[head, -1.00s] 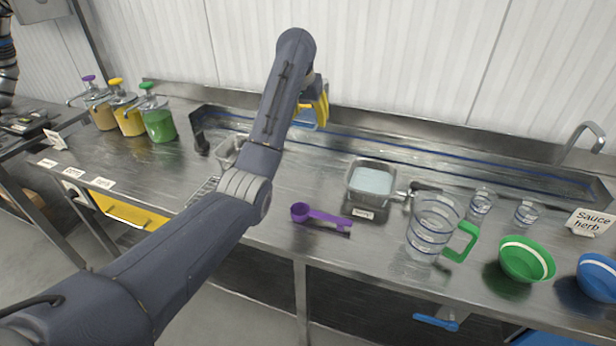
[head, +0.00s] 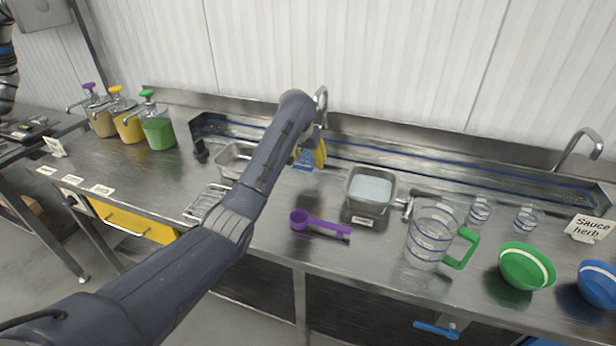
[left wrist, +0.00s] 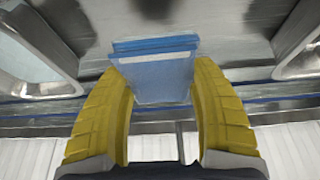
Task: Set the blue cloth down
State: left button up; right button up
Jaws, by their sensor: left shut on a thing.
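My left gripper (head: 314,156) has yellow fingers and is shut on the folded blue cloth (head: 305,160). The cloth lies between the two fingertips, low over the steel counter just left of the pan of pale liquid. In the left wrist view the cloth (left wrist: 152,75) shows as a light blue square with a darker blue folded edge, between both yellow fingers (left wrist: 162,92). I cannot tell whether its underside touches the counter. My arm hides part of the area around it in the head view. My right gripper is not in view.
A steel pan of pale liquid (head: 371,205) stands to the right and an empty steel pan (head: 233,172) to the left. A purple spoon (head: 320,224), a clear jug with green handle (head: 428,240) and green and blue bowls stand nearer. A trough runs behind.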

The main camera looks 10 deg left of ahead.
aim_at(308, 181)
pick_arm(q)
jog(key=shift+f, duration=3.5)
jog(key=shift+s+f, duration=0.15)
jog(key=shift+f, duration=0.5)
